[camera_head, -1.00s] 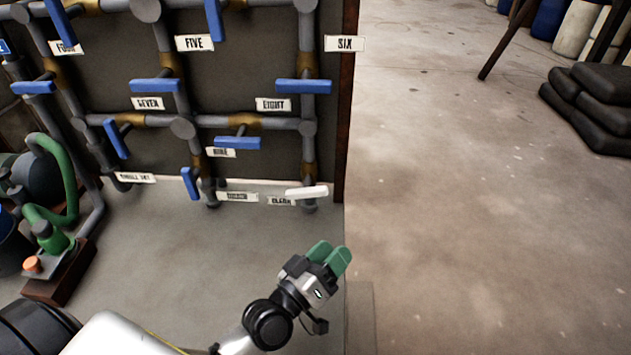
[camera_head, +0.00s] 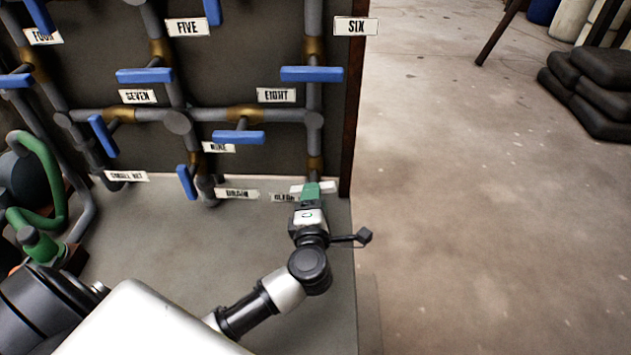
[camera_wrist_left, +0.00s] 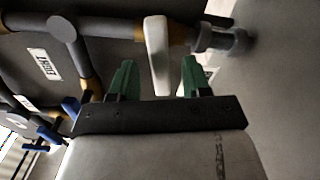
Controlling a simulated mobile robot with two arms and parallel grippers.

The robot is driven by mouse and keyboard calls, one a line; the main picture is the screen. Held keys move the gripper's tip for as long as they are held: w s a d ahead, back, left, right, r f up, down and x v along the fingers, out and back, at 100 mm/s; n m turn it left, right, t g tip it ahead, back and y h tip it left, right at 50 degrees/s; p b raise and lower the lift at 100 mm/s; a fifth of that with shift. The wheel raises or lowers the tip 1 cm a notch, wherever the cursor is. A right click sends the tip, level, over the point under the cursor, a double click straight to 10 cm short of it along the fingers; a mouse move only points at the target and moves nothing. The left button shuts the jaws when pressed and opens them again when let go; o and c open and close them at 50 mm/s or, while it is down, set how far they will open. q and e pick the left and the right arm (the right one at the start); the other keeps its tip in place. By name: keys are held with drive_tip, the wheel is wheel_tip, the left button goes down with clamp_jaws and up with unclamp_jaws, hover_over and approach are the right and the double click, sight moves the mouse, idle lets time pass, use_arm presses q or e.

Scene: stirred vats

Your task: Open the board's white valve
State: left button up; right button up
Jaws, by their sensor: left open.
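The white valve (camera_head: 322,186) is a pale lever at the lower right of the pipe board (camera_head: 262,60), by the label reading roughly "CLEAN" (camera_head: 283,197). My left gripper (camera_head: 309,190) is in front of it and covers part of it in the head view. In the left wrist view, the white lever (camera_wrist_left: 157,55) stands between the two green fingertips of my left gripper (camera_wrist_left: 155,78), which is open. A gap shows on both sides of the lever, so the fingers look apart from it. My right gripper is not in view.
Several blue valve levers, such as the one by "NINE" (camera_head: 238,137) and the one by "EIGHT" (camera_head: 311,74), stick out of the board nearby. A green pump (camera_head: 42,245) stands at the left.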

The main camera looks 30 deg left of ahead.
sight(315, 180)
use_arm(q)
drive_tip(key=x, duration=0.5)
drive_tip(key=shift+w, duration=0.1)
clamp_jaws()
